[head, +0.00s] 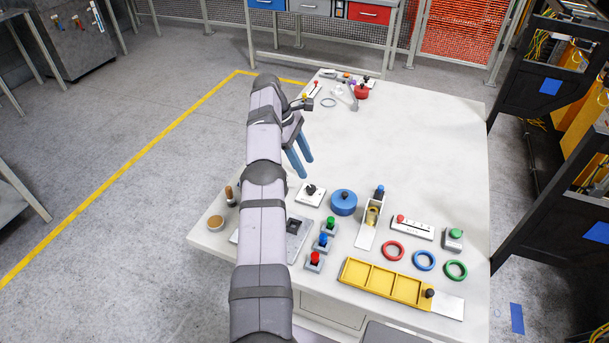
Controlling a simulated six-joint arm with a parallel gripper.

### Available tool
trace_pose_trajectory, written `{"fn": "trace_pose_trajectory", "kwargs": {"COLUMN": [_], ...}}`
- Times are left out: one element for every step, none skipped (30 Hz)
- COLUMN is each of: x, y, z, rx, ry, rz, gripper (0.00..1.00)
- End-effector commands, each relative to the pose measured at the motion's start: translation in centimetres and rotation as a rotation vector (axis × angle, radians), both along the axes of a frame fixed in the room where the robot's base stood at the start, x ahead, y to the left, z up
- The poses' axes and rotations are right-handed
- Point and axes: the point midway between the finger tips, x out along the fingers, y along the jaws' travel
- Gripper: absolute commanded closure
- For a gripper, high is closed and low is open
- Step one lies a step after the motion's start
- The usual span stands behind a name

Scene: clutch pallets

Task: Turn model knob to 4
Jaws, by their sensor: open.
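A small black knob (311,188) sits on a white plate (316,199) left of the blue round pot. Any numbers or pointer on it are too small to read. Another dark knob (366,78) shows at the table's far end. I cannot tell for certain which is the model knob. My gripper (304,168) has two blue fingers that point down, apart and empty. In the picture it is just above the near black knob and appears not to touch it. My arm hides part of the table's left side.
On the white table (420,150) stand a blue pot (343,203), red, blue and green buttons (320,242), a yellow tray (385,283), three rings (424,260) and a red-button strip (412,228). A red pot (361,91) is at the far end. The table's middle is clear.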

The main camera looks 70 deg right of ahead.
Motion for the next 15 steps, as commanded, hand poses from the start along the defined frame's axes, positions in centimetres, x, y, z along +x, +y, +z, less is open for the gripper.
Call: {"fn": "trace_pose_trajectory", "kwargs": {"x": [-0.3, -0.5, -0.8, -1.1, -1.4, -1.9, -2.3, -2.9, -3.5, -4.1, -4.7, -5.4, -5.9, -6.3, -6.8], "y": [-0.6, -0.9, -1.4, -1.8, -2.1, -2.3, -2.3, -2.2, -1.9, -1.6, -1.1, -0.4, 0.1, 0.6, 1.1], "z": [1.6, 2.6, 4.1, 5.4, 6.8, 8.4, 9.5, 10.5, 11.7, 12.4, 13.1, 13.7, 14.0, 14.2, 14.4], "rx": [-0.029, -0.045, -0.072, -0.093, -0.115, -0.134, -0.144, -0.151, -0.154, -0.150, -0.143, -0.128, -0.117, -0.110, -0.102], "ry": [-0.014, -0.022, -0.033, -0.043, -0.053, -0.061, -0.065, -0.068, -0.069, -0.070, -0.068, -0.067, -0.066, -0.068, -0.071], "rz": [-0.009, -0.015, -0.023, -0.030, -0.036, -0.045, -0.053, -0.061, -0.070, -0.078, -0.085, -0.094, -0.098, -0.101, -0.103], "gripper": [0.55, 0.55, 0.55, 0.55, 0.55, 0.55, 0.55, 0.55, 0.55, 0.55, 0.55, 0.55, 0.55, 0.55, 0.55]}}
